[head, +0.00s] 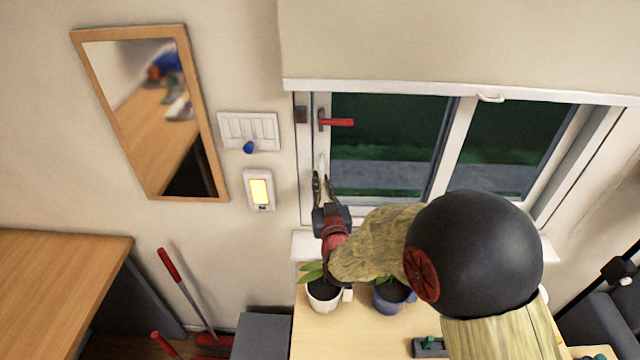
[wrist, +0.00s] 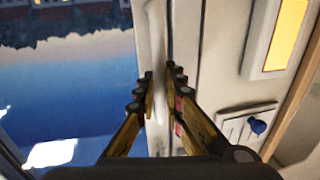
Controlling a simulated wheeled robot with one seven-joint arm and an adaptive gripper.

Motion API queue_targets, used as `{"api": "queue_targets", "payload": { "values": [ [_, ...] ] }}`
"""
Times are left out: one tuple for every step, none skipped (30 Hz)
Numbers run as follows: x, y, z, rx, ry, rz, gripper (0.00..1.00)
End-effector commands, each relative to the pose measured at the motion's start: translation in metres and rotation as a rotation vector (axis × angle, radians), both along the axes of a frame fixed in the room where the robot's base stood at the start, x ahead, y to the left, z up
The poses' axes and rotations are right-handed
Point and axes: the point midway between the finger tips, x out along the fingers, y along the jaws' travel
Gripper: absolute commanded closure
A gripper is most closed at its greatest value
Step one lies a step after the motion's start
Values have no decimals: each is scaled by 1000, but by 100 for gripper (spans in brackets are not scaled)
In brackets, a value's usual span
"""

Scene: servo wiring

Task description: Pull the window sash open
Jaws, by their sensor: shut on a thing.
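The window sash (head: 323,143) is the left pane with a pale frame, and it looks closed against the left side of the window frame. A red lever handle (head: 340,122) on its left stile points right. A pale upright pull handle (head: 321,165) sits below the lever; in the wrist view it is a white vertical bar (wrist: 156,40). My gripper (head: 322,181) is at the lower part of this bar. In the wrist view my gripper (wrist: 160,76) has one finger on each side of the bar, shut on it. The contact is partly hidden by the fingers.
Two potted plants, one in a white pot (head: 323,294) and one in a blue pot (head: 390,298), stand below my gripper. A white switch panel (head: 249,129) and a lit yellow device (head: 259,190) are on the wall to the left. A blind (head: 460,45) hangs above.

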Motion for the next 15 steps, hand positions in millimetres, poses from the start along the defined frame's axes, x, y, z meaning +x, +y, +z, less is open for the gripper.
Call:
{"api": "queue_targets", "payload": {
  "values": [
    [0,-9,-1,1,-2,-8,100],
    [0,-14,-2,1,-2,-10,100],
    [0,-21,-2,1,-2,-11,100],
    [0,-27,-2,1,-2,-12,100],
    [0,-34,-3,0,-2,-13,100],
    [0,-44,-3,0,-2,-15,100],
    [-1,-52,-3,1,-3,-16,100],
    [-1,-61,-4,0,-3,-16,100],
    [-1,-72,-4,0,-3,-17,100],
    [-2,-82,-4,1,-3,-18,100],
    [-2,-91,-4,0,-3,-19,100],
    [-3,-104,-4,0,-3,-19,100],
    [-3,-114,-5,0,-2,-19,100],
    [-3,-123,-4,0,-3,-19,100],
    [-4,-135,-4,0,-4,-19,100]
  ]
}}
